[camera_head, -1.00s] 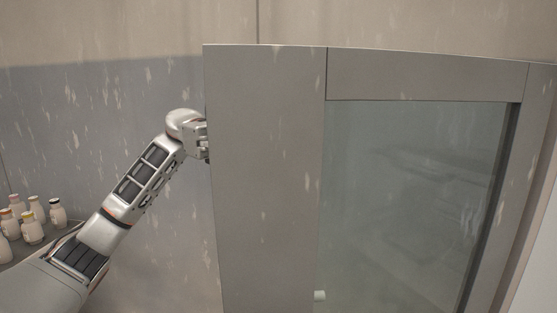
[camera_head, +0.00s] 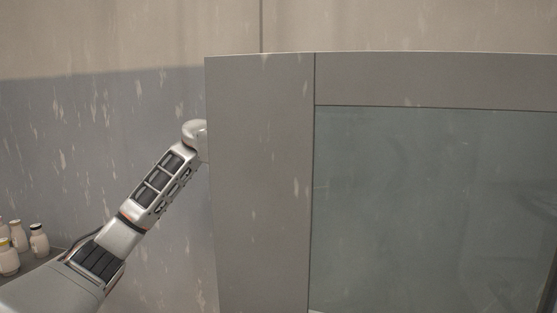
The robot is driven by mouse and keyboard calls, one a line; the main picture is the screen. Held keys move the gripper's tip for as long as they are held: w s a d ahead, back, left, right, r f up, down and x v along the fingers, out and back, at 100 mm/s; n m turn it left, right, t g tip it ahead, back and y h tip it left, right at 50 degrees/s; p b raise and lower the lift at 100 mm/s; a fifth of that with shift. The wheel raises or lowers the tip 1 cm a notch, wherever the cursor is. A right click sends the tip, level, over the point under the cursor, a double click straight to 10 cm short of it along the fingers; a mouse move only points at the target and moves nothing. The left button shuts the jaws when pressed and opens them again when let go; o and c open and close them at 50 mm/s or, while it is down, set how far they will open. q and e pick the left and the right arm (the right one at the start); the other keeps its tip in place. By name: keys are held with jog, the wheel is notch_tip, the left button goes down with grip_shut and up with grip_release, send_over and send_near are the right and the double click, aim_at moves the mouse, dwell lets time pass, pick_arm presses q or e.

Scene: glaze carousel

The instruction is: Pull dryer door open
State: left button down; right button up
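The dryer door is a grey panel with a wide left stile (camera_head: 260,180), a top rail and a large glass pane (camera_head: 430,200). It fills the middle and right of the head view. My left arm comes up from the lower left, and its wrist reaches the door's left edge. My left gripper is hidden behind that edge, so its fingers and any handle cannot be seen. My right gripper is not in view.
Several small white bottles (camera_head: 39,240) stand on a grey ledge at the lower left, close to my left arm. A worn wall (camera_head: 90,150), beige above and blue-grey below, stands behind. The wall area left of the door is clear.

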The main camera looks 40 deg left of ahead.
pick_arm(q)
jog(key=shift+w+a+f, duration=0.1)
jog(key=shift+w+a, duration=0.1)
jog(key=shift+w, duration=0.2)
jog(key=c, duration=2)
grip_release()
jog(key=shift+o, duration=0.2)
jog(key=a, duration=1.2)
jog(key=shift+w, duration=0.35)
